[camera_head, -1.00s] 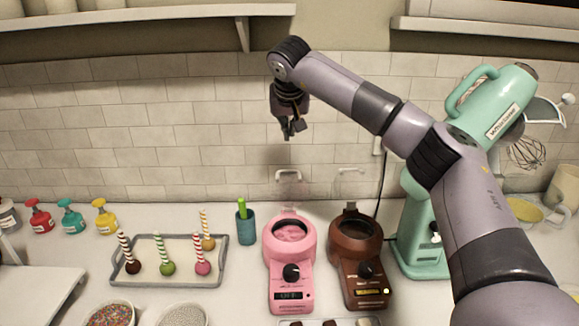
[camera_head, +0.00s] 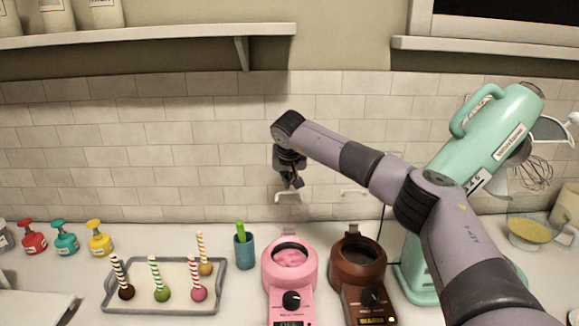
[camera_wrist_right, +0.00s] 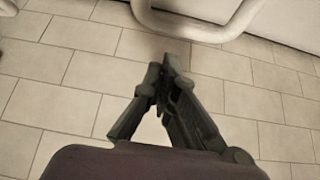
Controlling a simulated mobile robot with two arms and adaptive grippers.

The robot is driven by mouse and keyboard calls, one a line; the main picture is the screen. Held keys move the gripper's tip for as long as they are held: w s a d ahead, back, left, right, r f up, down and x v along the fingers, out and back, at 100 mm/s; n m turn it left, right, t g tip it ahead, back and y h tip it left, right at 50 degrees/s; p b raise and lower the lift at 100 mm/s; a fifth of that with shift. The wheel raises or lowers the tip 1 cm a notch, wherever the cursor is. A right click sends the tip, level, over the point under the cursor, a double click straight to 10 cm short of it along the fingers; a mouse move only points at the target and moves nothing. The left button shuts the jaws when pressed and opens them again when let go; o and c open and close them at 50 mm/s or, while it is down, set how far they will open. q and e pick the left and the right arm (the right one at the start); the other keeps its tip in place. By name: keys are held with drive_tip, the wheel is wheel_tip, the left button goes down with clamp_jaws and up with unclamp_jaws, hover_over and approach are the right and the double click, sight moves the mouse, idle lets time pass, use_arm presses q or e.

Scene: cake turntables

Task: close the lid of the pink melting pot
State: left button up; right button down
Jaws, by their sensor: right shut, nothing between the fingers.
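The pink melting pot (camera_head: 290,276) stands on the counter in the head view, its round top open with pink contents showing. A pale handle (camera_head: 281,195) shows above and behind it, seemingly on a clear raised lid whose outline I can barely see. My right gripper (camera_head: 297,184) is shut and empty, pointing down right by this handle, above the pot. In the right wrist view my shut fingers (camera_wrist_right: 164,66) sit just short of a pale curved bar (camera_wrist_right: 195,27). I cannot tell whether they touch it. My left gripper is not in view.
A brown melting pot (camera_head: 358,268) stands close on the right, with a similar handle (camera_head: 352,192) above it. A mint stand mixer (camera_head: 420,250) is further right. A blue-green cup (camera_head: 244,252) and a tray (camera_head: 160,311) of cake pops are left. The tiled wall is behind.

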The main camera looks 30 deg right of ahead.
sight(289, 207)
drive_tip(key=s, duration=0.1)
drive_tip(key=s+a, duration=0.1)
drive_tip(key=s+a+p, duration=0.1)
drive_tip(key=shift+r, duration=0.35)
drive_tip(key=shift+s, duration=0.1)
drive_tip(key=shift+d, duration=0.1)
